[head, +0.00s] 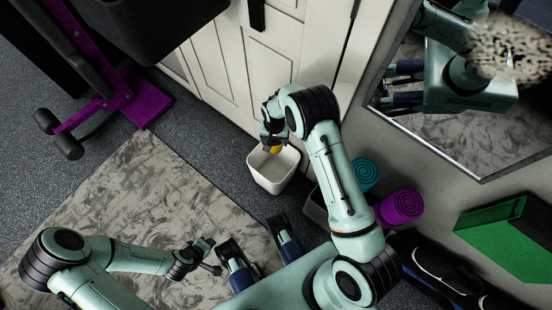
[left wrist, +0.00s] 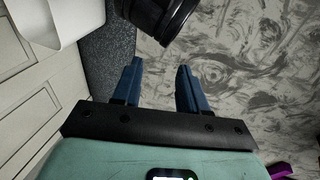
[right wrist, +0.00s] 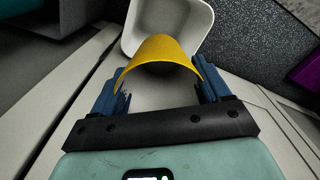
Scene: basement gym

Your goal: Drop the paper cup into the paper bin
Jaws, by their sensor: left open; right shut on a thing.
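The yellow paper cup (right wrist: 160,54) is between the blue fingers of my right gripper (right wrist: 158,88), which is shut on it. In the head view my right gripper (head: 272,138) hangs over the white paper bin (head: 272,181), and a small yellow part of the cup (head: 275,149) shows below it. In the right wrist view the bin (right wrist: 204,22) lies behind the cup, its rim partly hidden by it. My left gripper (head: 208,256) is low at the bottom left, apart from the bin. Its fingers (left wrist: 158,75) are open and empty in the left wrist view.
White cabinets (head: 270,55) stand behind the bin. Rolled mats, teal (head: 364,174) and purple (head: 400,207), stand to its right. A mirror (head: 440,140) is at the upper right. A grey patterned mat (head: 130,210) covers the floor at left.

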